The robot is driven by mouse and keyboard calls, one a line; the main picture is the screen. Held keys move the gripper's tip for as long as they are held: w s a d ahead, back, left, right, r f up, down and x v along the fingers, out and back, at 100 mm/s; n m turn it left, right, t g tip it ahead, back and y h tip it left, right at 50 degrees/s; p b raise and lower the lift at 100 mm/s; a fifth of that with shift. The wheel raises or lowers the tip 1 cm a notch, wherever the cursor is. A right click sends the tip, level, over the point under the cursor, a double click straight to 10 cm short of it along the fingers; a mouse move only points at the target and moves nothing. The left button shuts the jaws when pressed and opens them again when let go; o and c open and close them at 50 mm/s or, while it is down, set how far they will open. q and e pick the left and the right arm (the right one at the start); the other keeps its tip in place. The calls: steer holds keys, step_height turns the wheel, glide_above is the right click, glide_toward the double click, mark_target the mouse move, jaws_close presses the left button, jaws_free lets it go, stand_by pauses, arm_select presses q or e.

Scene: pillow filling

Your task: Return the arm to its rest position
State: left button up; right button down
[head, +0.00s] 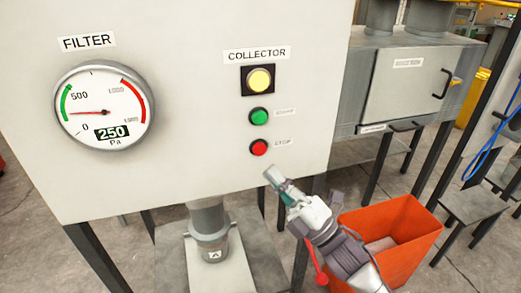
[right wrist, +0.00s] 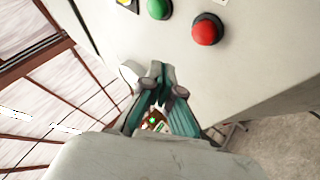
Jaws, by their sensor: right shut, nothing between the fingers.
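My right gripper (head: 274,178) is in front of the lower right part of the white cabinet (head: 190,150), below the red STOP button (head: 259,148). Its fingers are shut with nothing between them. The right wrist view shows the closed fingers (right wrist: 157,84) below the red button (right wrist: 207,29) and the green button (right wrist: 159,8). The fingertips look apart from both buttons. My left gripper is not in view.
A gauge labelled FILTER (head: 104,107) reads 250 Pa. A yellow lamp (head: 259,80) sits under the COLLECTOR label. An orange bin (head: 395,240) stands beside my right arm. A grey unit with a door (head: 408,85) and a metal stand (head: 474,205) are at right.

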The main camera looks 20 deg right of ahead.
stand_by(0.5)
steer(key=s+d+f+m+g+h, duration=0.1)
steer(key=d+f+m+g+h, duration=0.15)
steer(key=f+m+h, duration=0.5)
steer(key=s+d+f+m+g+h, duration=0.25)
steer(key=f+m+h, duration=0.25)
steer(key=f+m, duration=0.45)
steer(key=s+f+m+g+h, duration=0.1)
steer(key=s+f+m+g, duration=0.3)
steer(key=s+f+g, duration=0.45)
steer(key=s+f+m+g+h, duration=0.1)
steer(key=s+f+m+g, duration=0.3)
steer(key=s, duration=0.7)
step_height(320, 180, down, 27)
steer(key=s, duration=0.2)
steer(key=s+d+f+g, duration=0.1)
steer(key=s+d+f, duration=0.2)
steer(key=s+f, duration=1.2)
steer(key=shift+s+n, duration=0.4)
steer(key=shift+s, duration=0.2)
